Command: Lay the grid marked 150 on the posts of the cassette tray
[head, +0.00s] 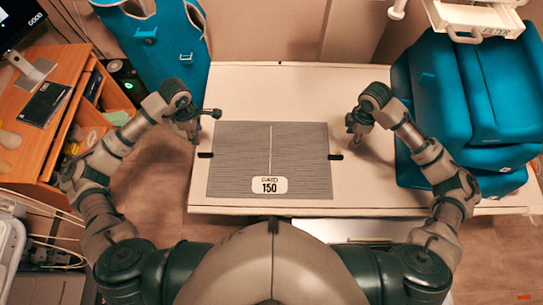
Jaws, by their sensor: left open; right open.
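The grid marked 150 (240,160) is a flat grey striped panel with a pale centre line and a white label. It lies flat over the white table, with a black tab at its left edge and another at its right edge. My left gripper (203,126) is open and empty, above the grid's upper left corner. My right gripper (353,138) is open and empty, just right of the grid's upper right side. A pale metallic flat piece (350,230) shows below the table's front edge, partly hidden by my body; I cannot tell if it is the cassette tray. No posts are visible.
The white table (290,85) is bare behind the grid. Teal cushions (465,110) crowd its right side. A teal padded item (155,50) stands at the back left. A wooden desk (60,90) with a monitor is at the left.

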